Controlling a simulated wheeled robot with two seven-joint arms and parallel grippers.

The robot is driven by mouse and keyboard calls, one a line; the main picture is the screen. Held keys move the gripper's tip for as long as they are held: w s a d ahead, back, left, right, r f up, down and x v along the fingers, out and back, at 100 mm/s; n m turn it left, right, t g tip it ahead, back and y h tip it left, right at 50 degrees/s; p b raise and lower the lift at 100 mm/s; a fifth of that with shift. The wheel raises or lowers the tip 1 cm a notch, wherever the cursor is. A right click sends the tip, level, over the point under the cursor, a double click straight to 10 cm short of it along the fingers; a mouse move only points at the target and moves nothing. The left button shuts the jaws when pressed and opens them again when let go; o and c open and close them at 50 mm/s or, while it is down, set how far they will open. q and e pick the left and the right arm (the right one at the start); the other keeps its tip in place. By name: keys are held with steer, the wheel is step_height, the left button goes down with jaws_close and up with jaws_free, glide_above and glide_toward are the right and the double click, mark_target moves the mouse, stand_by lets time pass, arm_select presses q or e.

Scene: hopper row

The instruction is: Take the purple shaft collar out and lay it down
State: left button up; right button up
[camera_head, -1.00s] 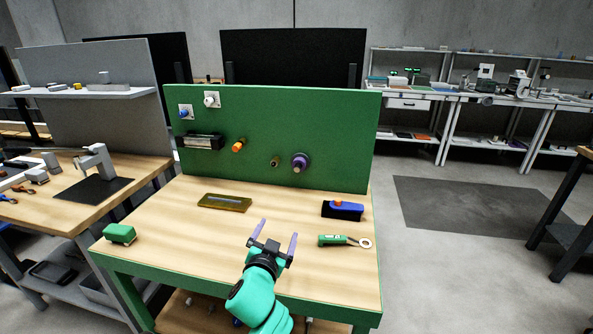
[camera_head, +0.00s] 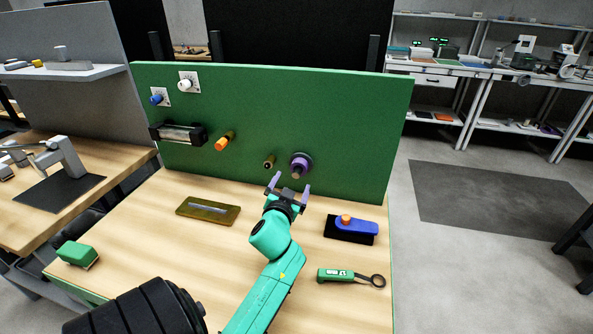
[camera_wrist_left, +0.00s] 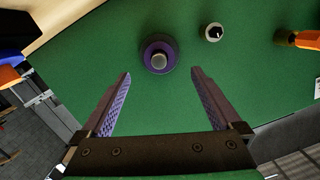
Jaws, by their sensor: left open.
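The purple shaft collar (camera_head: 301,161) sits around a peg on the upright green panel, right of its middle. In the left wrist view the collar (camera_wrist_left: 158,48) shows face-on around the grey peg end, a little beyond the fingertips and between their lines. My left gripper (camera_head: 291,184) is open and empty, just below and in front of the collar, apart from it. Its two purple fingers also show in the left wrist view (camera_wrist_left: 160,74). My right gripper is not in view.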

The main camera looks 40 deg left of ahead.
mark_target(295, 176)
arm_select(q)
steer(key=x, duration=0.8)
steer(key=shift+a+f, duration=0.1)
steer(key=shift+f, duration=0.05)
steer(key=shift+w+a+f, duration=0.1)
steer(key=shift+w+a, duration=0.2)
steer(key=shift+w, duration=0.15)
steer(key=c, duration=1.3)
steer(key=o, duration=0.4)
steer(key=shift+c, duration=0.2)
jaws_close()
steer(key=shift+p+v, duration=0.45)
steer(key=shift+v, duration=0.95)
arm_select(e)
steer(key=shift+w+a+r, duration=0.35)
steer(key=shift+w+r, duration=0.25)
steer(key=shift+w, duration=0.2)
arm_select(q)
steer(key=shift+s+d+f, duration=0.1)
steer(key=shift+s+f, duration=0.1)
